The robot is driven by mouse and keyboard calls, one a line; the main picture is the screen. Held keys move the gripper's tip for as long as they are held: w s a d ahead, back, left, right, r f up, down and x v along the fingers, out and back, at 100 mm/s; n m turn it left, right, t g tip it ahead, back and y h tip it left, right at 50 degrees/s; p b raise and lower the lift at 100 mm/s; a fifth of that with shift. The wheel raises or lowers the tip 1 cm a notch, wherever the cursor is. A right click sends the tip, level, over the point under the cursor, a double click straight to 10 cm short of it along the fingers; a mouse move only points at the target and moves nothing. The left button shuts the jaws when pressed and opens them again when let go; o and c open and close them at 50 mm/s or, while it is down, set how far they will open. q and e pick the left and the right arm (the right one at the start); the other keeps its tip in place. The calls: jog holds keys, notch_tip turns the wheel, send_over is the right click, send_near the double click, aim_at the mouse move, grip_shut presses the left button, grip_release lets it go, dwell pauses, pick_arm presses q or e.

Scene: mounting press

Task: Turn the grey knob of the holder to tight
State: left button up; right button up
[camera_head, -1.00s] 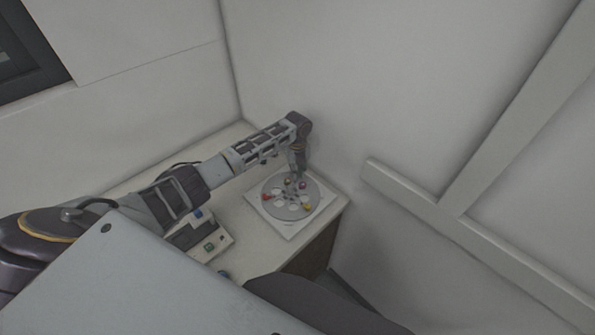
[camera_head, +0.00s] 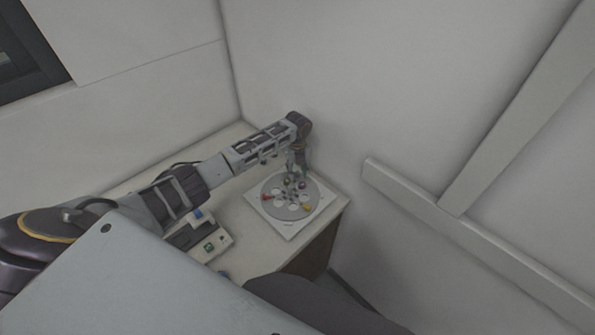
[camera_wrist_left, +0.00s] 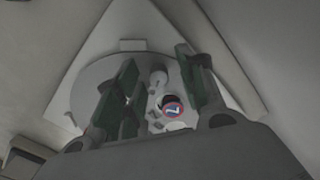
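The holder is a round grey disc (camera_head: 316,191) on a white square plate (camera_head: 289,232) at the table's right corner. Small knobs sit on it, including a red one (camera_head: 266,198) and an orange-yellow one (camera_head: 307,208). My left gripper (camera_head: 293,185) points down over the disc's far part and hides some of it. In the left wrist view its two dark green fingers (camera_wrist_left: 160,97) stand apart. A pale grey knob-like part (camera_wrist_left: 158,77) shows between them, and no finger visibly grips it. A round red-and-blue cap with a white mark (camera_wrist_left: 173,107) lies just nearer. My right gripper is out of view.
A grey-white device (camera_head: 214,245) with a green button and a blue part stands on the table left of the holder. Walls stand close behind and to the right. The table top (camera_head: 240,220) is bare between device and holder.

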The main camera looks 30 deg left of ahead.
aim_at(298, 172)
pick_arm(q)
jog(key=shift+r, duration=4)
jog(key=shift+f, duration=0.1)
